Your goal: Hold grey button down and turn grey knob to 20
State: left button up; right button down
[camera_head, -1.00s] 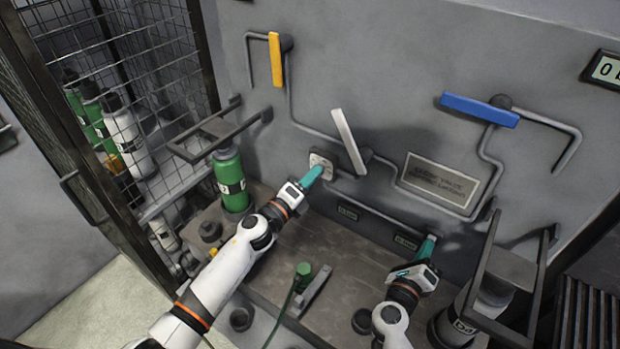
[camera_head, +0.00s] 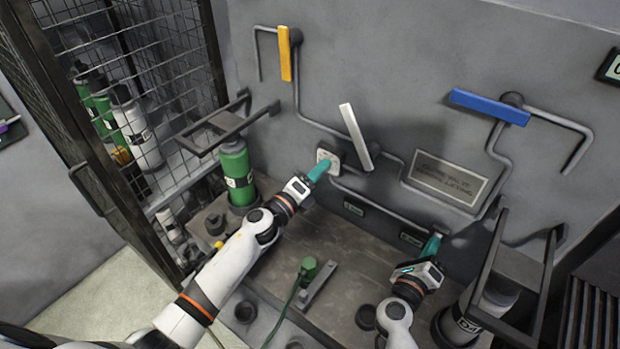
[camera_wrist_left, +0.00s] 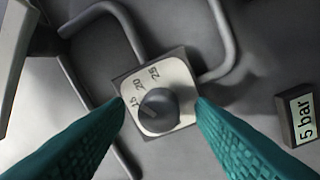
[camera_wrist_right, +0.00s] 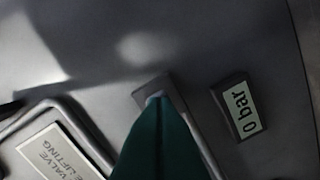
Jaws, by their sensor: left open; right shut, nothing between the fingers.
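The grey knob (camera_wrist_left: 159,108) sits on a pale square plate (camera_wrist_left: 180,72) marked 15, 20 and 25 in the left wrist view. The line on the knob appears to point near the 15. My left gripper (camera_wrist_left: 160,103) is open, with its teal fingers on either side of the knob. In the head view the left gripper (camera_head: 319,170) is at the pale plate (camera_head: 327,157) on the wall. My right gripper (camera_head: 433,243) is shut and empty low on the wall. In the right wrist view its fingertips (camera_wrist_right: 156,101) cover most of a small grey square plate (camera_wrist_right: 150,89); no button can be made out.
One display (camera_wrist_left: 301,114) reads 5 bar and another (camera_wrist_right: 238,107) reads 0 bar. Yellow (camera_head: 285,54), white (camera_head: 356,136) and blue (camera_head: 489,106) lever handles and bent pipes project from the wall. A green bottle (camera_head: 236,172) stands left of my left gripper.

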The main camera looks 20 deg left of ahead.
pick_arm(q)
jog(key=v, duration=2.4)
jog(key=shift+a, duration=0.1)
jog(key=shift+r, duration=0.2)
pick_arm(e)
jog(key=shift+v, duration=2.95)
pick_arm(q)
jog(key=shift+f, duration=0.1)
